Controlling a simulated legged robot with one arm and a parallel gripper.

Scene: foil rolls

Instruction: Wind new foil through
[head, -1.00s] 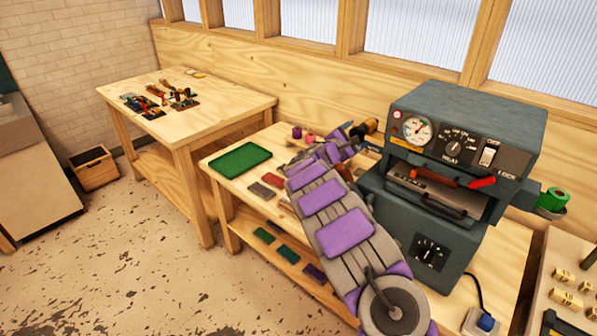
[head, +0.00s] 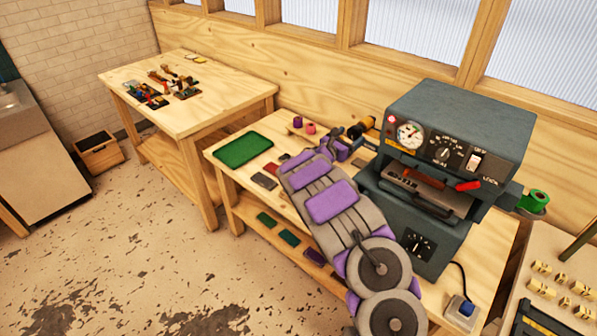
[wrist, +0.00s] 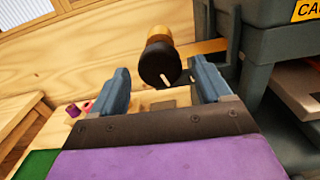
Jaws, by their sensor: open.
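The foil stamping machine (head: 445,130) stands on the workbench, with a green foil roll (head: 538,200) on its right side. A gold roll (head: 368,123) with a dark end knob sticks out on its left side. In the wrist view the dark knob (wrist: 158,68), marked with a white line, faces me, and a gold strip (wrist: 202,47) runs from the roll toward the machine. My gripper (wrist: 159,78) is open and empty, its fingers to either side of and below the knob. In the head view my gripper (head: 350,137) is small and partly hidden by my arm.
Purple (head: 298,122) and pink (head: 311,128) rolls stand behind a green tray (head: 243,149). Small coloured blocks lie near the tray. A second table (head: 205,105) with tools is at the left, and a side table (head: 560,265) with brass pieces at the right.

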